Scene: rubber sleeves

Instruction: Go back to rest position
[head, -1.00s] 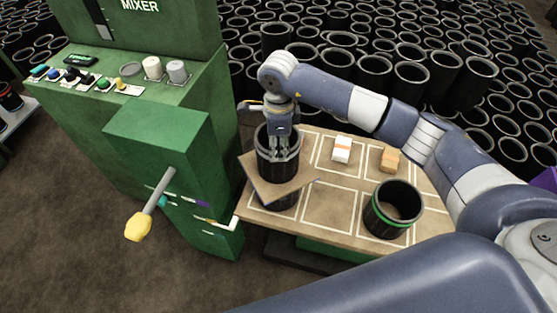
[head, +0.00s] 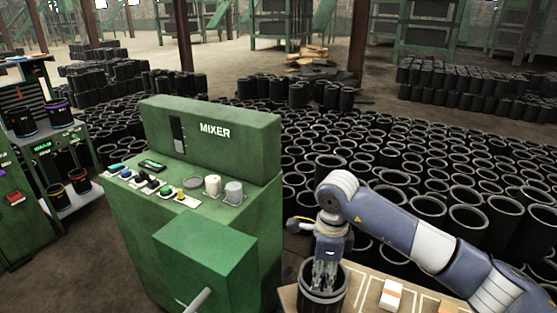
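My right gripper (head: 325,272) points down into the mouth of a black rubber sleeve (head: 322,303) at the bottom of the head view. Its fingertips are partly hidden by the sleeve's rim, so I cannot tell if they grip the wall. The sleeve's lower part is cut off by the frame edge. My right arm reaches in from the lower right. My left gripper is out of view.
The green mixer (head: 215,150) stands just left of my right gripper, with knobs on its panel. A white and orange box (head: 391,295) lies on the table (head: 365,290). Many black sleeves (head: 465,215) crowd the floor behind and to the right.

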